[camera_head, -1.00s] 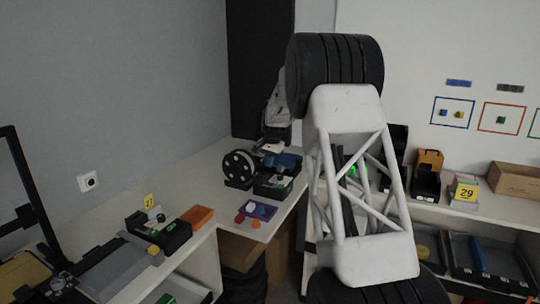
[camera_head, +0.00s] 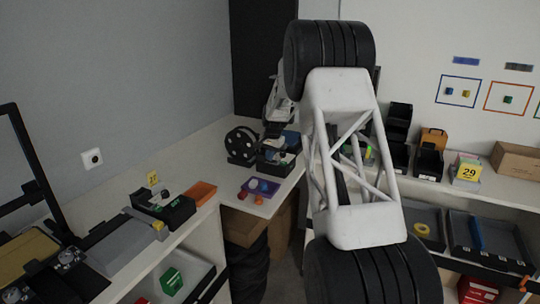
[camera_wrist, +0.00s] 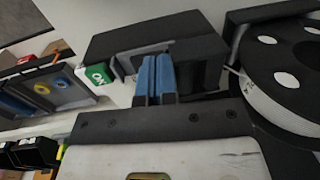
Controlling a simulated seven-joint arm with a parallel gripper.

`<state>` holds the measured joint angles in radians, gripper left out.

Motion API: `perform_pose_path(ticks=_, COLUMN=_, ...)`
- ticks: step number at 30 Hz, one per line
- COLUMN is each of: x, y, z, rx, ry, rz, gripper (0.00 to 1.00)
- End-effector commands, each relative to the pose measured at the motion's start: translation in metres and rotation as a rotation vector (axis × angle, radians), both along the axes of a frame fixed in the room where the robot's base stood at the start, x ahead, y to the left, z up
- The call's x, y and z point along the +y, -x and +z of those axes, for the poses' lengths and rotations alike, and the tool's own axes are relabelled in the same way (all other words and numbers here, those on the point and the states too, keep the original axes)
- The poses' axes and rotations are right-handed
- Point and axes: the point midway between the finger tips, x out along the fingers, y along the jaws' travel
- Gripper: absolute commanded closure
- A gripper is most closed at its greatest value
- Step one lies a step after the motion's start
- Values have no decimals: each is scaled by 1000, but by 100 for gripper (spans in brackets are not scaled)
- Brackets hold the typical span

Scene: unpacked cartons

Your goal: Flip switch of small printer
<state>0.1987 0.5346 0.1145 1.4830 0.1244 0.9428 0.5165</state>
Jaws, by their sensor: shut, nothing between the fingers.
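The small printer is a black unit with a black-and-white spool (camera_head: 241,146) beside it, at the table's back corner in the head view. In the wrist view the spool (camera_wrist: 290,78) fills the right side, and the printer's dark body (camera_wrist: 150,38) lies ahead of my fingers. A green-and-white ON marking (camera_wrist: 97,75) shows left of the fingers. My gripper (camera_wrist: 155,60) is shut and empty, its blue fingers together close to the dark body. I cannot tell whether they touch it. In the head view my gripper (camera_head: 276,128) hangs over the printer. The switch lever is not clearly visible.
A purple tray (camera_head: 263,186) with small coloured pieces is in front of the printer. An orange tray (camera_head: 201,193) and a black box (camera_head: 166,211) are to the left. Black bins (camera_head: 428,162) stand on the right shelf. Bare table lies left of the spool.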

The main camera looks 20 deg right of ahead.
Motion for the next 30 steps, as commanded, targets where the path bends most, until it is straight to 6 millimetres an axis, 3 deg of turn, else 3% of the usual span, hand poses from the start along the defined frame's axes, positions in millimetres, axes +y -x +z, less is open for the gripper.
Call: perform_pose_path(ticks=30, x=6, y=-4, z=-22, rx=107, ry=93, rz=1, gripper=100)
